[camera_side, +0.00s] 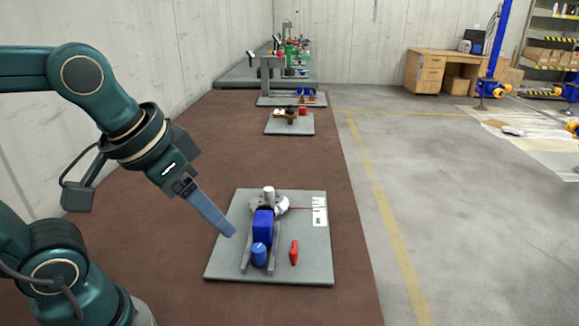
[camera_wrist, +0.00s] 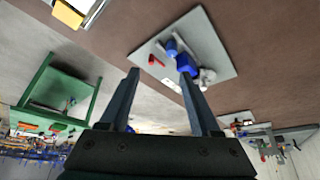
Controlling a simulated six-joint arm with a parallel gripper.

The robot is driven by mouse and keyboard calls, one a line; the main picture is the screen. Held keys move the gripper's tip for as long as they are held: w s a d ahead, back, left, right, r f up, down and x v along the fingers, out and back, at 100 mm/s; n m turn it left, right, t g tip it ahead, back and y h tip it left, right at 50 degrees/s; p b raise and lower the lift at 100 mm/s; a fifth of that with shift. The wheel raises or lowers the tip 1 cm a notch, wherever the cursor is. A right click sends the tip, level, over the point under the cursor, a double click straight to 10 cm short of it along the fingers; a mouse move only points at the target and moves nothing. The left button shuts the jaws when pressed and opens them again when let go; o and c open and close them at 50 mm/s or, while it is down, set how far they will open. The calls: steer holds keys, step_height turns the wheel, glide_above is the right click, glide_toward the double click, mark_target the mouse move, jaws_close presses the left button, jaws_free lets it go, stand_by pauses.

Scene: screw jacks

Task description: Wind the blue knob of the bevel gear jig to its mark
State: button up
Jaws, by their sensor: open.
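The bevel gear jig stands on a grey plate (camera_side: 225,262) in the side view. It has a blue block (camera_side: 263,224), a blue knob (camera_side: 259,254) at the near end between two grey rails, and a light grey gear part (camera_side: 282,204) with a pale upright post behind. A white scale card (camera_side: 319,211) with a red pointer line lies at the plate's right. My gripper (camera_side: 232,233) is to the left of the block, above the plate, apart from the knob. In the wrist view my gripper (camera_wrist: 161,82) is open and empty; the blue knob (camera_wrist: 171,47) lies beyond the fingers.
A red piece (camera_side: 293,252) stands on the plate right of the knob. More plates with devices (camera_side: 289,123) stand farther back on the brown surface. A wall (camera_side: 130,50) runs along the left. Brown surface between the plates is clear.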

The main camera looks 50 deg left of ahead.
steer(key=w+g, duration=0.1)
steer(key=w, duration=0.2)
steer(key=g, duration=0.4)
glide_above(259, 247)
steer(key=shift+n, duration=0.3)
step_height(259, 247, down, 7)
steer(key=shift+d+r, duration=0.1)
step_height(259, 247, down, 7)
steer(key=shift+s+f, duration=0.1)
steer(key=shift+s, duration=0.05)
steer(key=n, duration=0.4)
steer(key=shift+r, duration=0.2)
steer(key=n, duration=0.4)
steer(key=shift+n, duration=0.3)
steer(key=shift+r+n, duration=0.25)
steer(key=shift+n, duration=0.25)
step_height(259, 247, up, 6)
steer(key=shift+r, duration=0.2)
steer(key=s+d+r+m+t, duration=0.3)
steer(key=s+r+m+t, duration=0.2)
steer(key=s, duration=0.5)
steer(key=shift+s+r+m, duration=0.2)
steer(key=shift+r+m, duration=0.4)
steer(key=shift+m, duration=0.8)
